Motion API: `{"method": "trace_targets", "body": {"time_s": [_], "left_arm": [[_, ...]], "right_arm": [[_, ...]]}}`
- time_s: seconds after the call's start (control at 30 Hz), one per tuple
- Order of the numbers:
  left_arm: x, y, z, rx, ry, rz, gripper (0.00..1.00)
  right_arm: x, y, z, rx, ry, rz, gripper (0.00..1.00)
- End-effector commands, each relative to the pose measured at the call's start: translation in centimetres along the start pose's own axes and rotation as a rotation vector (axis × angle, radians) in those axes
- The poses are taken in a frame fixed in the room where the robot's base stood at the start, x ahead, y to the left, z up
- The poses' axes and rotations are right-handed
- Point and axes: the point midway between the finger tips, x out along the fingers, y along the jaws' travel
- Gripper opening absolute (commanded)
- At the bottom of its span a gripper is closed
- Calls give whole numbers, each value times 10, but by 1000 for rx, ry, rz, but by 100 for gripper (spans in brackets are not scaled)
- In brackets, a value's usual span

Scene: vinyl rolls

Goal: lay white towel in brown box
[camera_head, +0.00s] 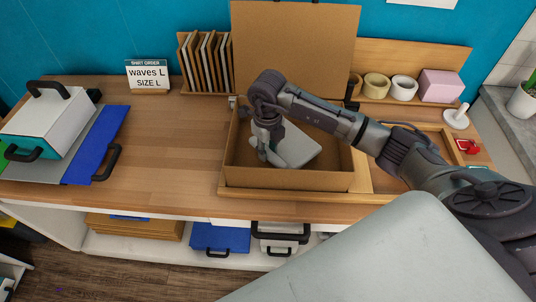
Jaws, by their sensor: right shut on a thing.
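The brown box (290,180) stands open on the table, with its tall lid (295,45) raised behind it. The white towel (300,147) looks like a flat, folded piece inside the box, toward its middle and tilted. My right gripper (266,153) reaches down into the box from above and is shut on the towel's left edge. The gripper and wrist hide part of the towel. I cannot tell whether the towel touches the box floor. My left gripper is not in view.
A wooden tray (372,182) surrounds the box. Left of it the tabletop (170,140) is clear. Farther left lie a white-and-teal press (45,120) and a blue board (95,150). A sign (148,77), upright boards (205,62) and tape rolls (404,88) stand at the back.

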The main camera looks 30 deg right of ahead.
Motion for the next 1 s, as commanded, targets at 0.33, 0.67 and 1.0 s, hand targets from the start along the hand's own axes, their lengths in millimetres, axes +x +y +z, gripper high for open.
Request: {"method": "trace_targets", "body": {"time_s": [0.33,0.67,1.0], "left_arm": [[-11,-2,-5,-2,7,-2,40],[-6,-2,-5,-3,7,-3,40],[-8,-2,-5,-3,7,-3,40]], "right_arm": [[38,0,-1,0,2,0,0],[43,0,0,-1,1,-1,0],[41,0,-1,-1,2,0,53]]}}
